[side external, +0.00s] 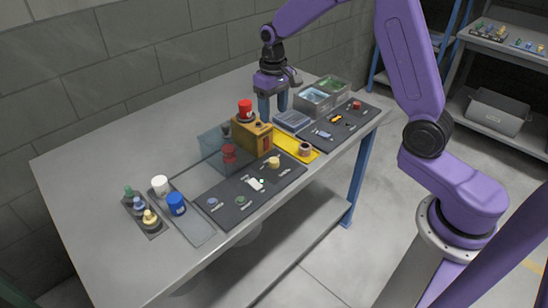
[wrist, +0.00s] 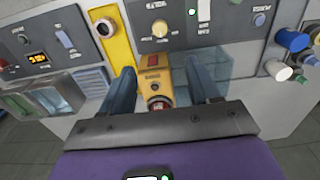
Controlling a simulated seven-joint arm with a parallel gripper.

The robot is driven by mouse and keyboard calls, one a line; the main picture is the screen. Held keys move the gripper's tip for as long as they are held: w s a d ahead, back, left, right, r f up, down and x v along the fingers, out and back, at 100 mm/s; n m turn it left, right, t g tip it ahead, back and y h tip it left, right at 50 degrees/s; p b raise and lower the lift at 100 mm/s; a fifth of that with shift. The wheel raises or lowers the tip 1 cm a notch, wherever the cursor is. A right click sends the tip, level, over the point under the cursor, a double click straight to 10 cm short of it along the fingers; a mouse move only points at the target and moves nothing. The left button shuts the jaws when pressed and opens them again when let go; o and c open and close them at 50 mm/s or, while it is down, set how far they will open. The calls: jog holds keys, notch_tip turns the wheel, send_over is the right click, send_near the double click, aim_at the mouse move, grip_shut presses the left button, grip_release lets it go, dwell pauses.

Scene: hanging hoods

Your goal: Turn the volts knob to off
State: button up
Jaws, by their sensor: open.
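The lettering is too small to read, so I cannot tell for sure which knob is marked volts. A cream knob (side external: 274,162) sits on the dark middle panel (side external: 229,193); it also shows near the top of the wrist view (wrist: 159,28). A small blue knob (side external: 212,201) and a green knob (side external: 240,200) sit at that panel's left end. My gripper (side external: 273,110) is open and empty, pointing down behind the yellow box. In the wrist view its fingers (wrist: 161,80) stand apart on either side of that box, with the cream knob beyond them.
The yellow box (side external: 252,136) with a red top stands beside the middle panel. A second dark panel (side external: 345,128) with a lit display lies to the right, past a yellow plate (side external: 297,147). Grey bins (side external: 315,99) stand behind it. Blue and white cylinders (side external: 176,204) stand at left.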

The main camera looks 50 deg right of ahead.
aim_at(274, 160)
notch_tip(274, 160, down, 18)
jog(key=shift+s+r, duration=0.1)
jog(key=shift+r, duration=0.1)
dwell(0.4)
jog(key=c, duration=1)
